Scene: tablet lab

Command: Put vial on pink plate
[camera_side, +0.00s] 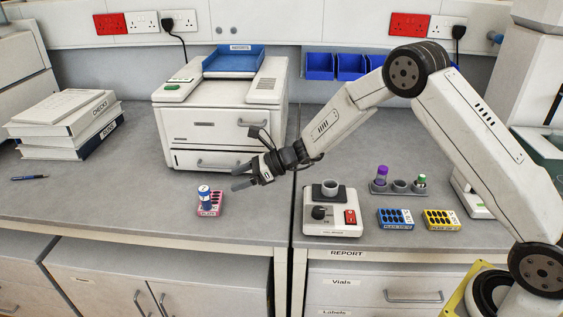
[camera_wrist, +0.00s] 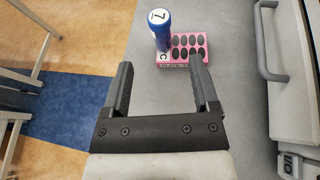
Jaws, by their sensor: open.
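The vial (camera_side: 205,195) is blue with a white cap or label and stands upright on the pink plate (camera_side: 216,211), toward the plate's left side. In the wrist view the vial (camera_wrist: 161,30) shows a "7" on its top and covers the left end of the pink plate (camera_wrist: 190,65), which has rows of dark oval holes. Whether it sits down in a hole is hidden. My gripper (camera_side: 247,178) is open and empty, apart from the vial, to its right and a little higher in the side view. In the wrist view both fingers (camera_wrist: 160,80) are spread, short of the vial.
A white machine (camera_side: 222,130) with drawers stands behind the plate. To the right are a mixer-like device (camera_side: 335,222), blue (camera_side: 396,225) and yellow (camera_side: 441,226) plates, and a rack (camera_side: 398,188) with capped vials. Books (camera_side: 66,125) and a pen lie left. The counter around the pink plate is clear.

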